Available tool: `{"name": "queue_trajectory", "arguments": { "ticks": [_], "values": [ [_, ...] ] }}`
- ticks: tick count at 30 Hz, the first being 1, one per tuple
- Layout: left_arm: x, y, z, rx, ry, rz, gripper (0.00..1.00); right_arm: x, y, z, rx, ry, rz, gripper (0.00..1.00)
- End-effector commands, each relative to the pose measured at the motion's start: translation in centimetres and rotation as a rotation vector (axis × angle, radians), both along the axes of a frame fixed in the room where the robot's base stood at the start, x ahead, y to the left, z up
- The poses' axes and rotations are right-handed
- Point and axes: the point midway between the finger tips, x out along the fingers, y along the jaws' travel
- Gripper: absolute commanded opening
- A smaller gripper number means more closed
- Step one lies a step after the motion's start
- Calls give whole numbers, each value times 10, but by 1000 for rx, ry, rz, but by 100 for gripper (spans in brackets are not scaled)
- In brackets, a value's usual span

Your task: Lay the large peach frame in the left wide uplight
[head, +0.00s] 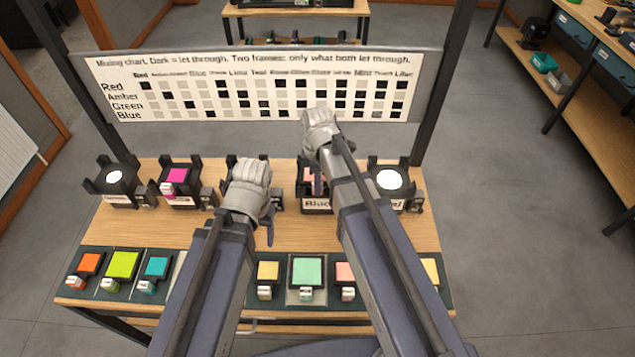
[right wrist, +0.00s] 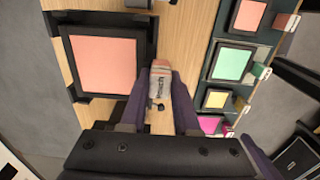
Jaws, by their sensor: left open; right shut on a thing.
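The large peach frame (right wrist: 103,62) lies flat within a dark surround in the right wrist view. In the head view a little of its peach colour (head: 309,174) shows at the uplight labelled "Blue…" (head: 316,205), right of centre. I cannot tell whether it rests fully down there. My right gripper (head: 318,185) is shut on the frame's pale tag (right wrist: 159,86); it also shows in the right wrist view (right wrist: 160,105). My left gripper (head: 268,232) is open and empty above the table, left of that uplight, and hides the area behind it.
Uplights with white tops stand at far left (head: 115,178) and right (head: 390,180); another holds a magenta frame (head: 177,176). Front racks hold orange (head: 89,264), lime (head: 122,264), teal (head: 157,267), mint (head: 307,271) and smaller peach (head: 345,272) frames. A mixing chart (head: 250,85) stands behind.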

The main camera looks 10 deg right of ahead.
Motion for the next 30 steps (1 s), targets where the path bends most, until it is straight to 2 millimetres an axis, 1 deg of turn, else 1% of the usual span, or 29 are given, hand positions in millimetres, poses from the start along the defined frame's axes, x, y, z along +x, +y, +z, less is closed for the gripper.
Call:
{"name": "queue_trajectory", "arguments": {
  "ticks": [14, 30],
  "values": [
    [0, 0, 0, 0, 0, 0, 64, 0, 0, 0, 0, 0, 0, 0],
    [0, 0, -12, 0, 0, 0, 64, 0, 0, -12, 0, 0, 0, 0]
  ]
}}
